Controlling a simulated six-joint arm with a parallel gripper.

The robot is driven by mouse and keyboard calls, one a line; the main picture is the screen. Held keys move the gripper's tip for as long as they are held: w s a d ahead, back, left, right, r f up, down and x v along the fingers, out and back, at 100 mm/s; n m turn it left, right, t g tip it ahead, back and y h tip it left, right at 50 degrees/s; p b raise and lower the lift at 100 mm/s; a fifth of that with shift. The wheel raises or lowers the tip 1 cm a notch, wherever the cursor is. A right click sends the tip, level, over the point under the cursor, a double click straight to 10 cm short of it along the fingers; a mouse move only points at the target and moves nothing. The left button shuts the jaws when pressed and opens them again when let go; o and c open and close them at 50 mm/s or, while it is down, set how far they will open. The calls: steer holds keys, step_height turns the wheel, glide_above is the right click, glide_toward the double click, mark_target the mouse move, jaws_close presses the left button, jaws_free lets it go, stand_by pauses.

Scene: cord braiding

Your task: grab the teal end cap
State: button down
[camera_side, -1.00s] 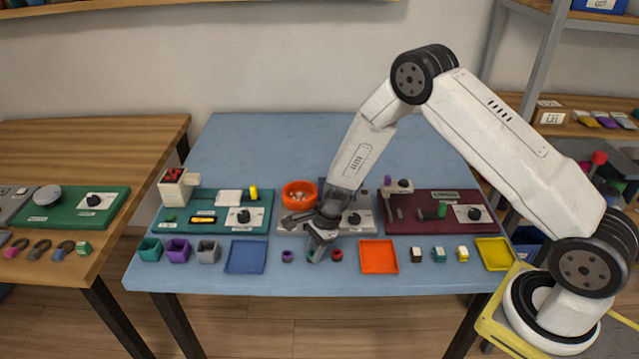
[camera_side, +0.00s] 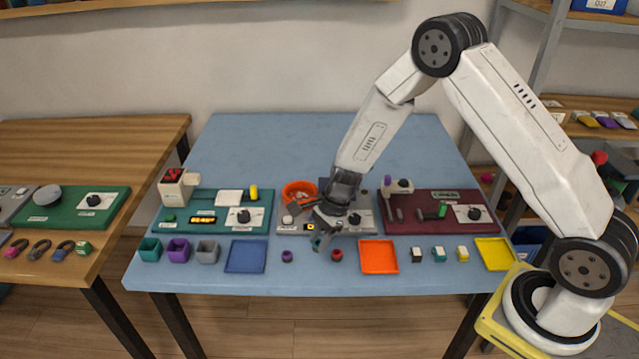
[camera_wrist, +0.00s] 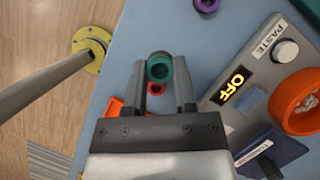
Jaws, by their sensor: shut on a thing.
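The teal end cap (camera_wrist: 159,68) is a short round piece with a dark hollow, held between the two fingertips in the wrist view. My gripper (camera_wrist: 161,76) is shut on it. In the side view my gripper (camera_side: 319,243) hangs a little above the front middle of the blue table, with a small bit of teal showing between the fingers. The cap is mostly hidden there by the fingers.
A purple cap (camera_side: 287,256) and a red cap (camera_side: 337,255) stand on the table on either side below my gripper. An orange tray (camera_side: 379,257) lies to the right, a blue tray (camera_side: 245,256) to the left. An orange bowl (camera_side: 299,189) stands behind.

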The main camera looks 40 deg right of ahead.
steer(key=s+r, duration=0.7)
steer(key=s, duration=0.5)
steer(key=shift+d+r, duration=0.3)
steer(key=shift+d, duration=0.15)
steer(key=shift+w, duration=0.1)
